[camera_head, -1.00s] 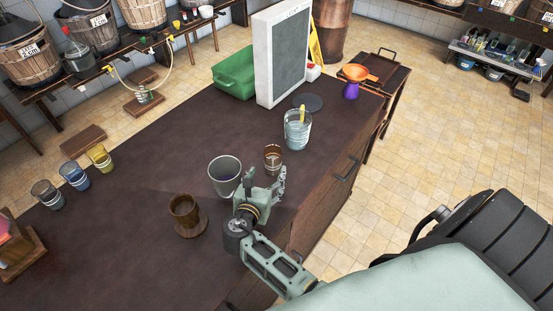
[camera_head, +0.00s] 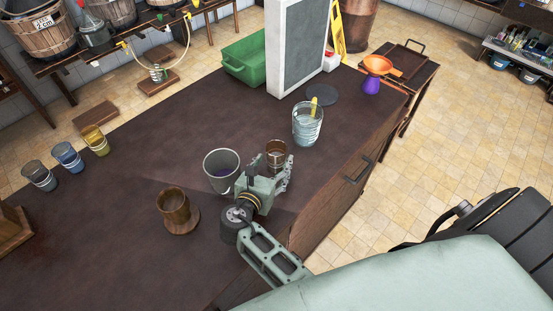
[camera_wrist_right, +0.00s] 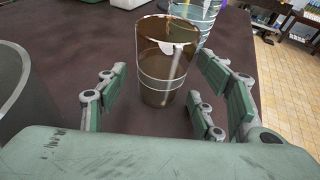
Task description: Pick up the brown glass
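The brown glass (camera_head: 277,150) stands upright on the dark counter, just beyond my right gripper in the head view. In the right wrist view the brown see-through glass (camera_wrist_right: 166,62) with pale bands stands ahead, between the lines of the fingers. My right gripper (camera_head: 268,170) is open; its green-padded fingers (camera_wrist_right: 165,98) are spread on both sides of the glass's near side. I cannot tell whether any finger touches it. A brown wooden cup (camera_head: 174,205) on a round wooden coaster stands to the left. My left gripper is not in view.
A grey metal bucket (camera_head: 221,170) stands close to the left of the gripper. A clear glass with a yellow item (camera_head: 308,125) stands behind the brown glass. Grey, blue and yellow glasses (camera_head: 67,157) are at the far left. The counter (camera_head: 150,160) is mostly clear in the middle.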

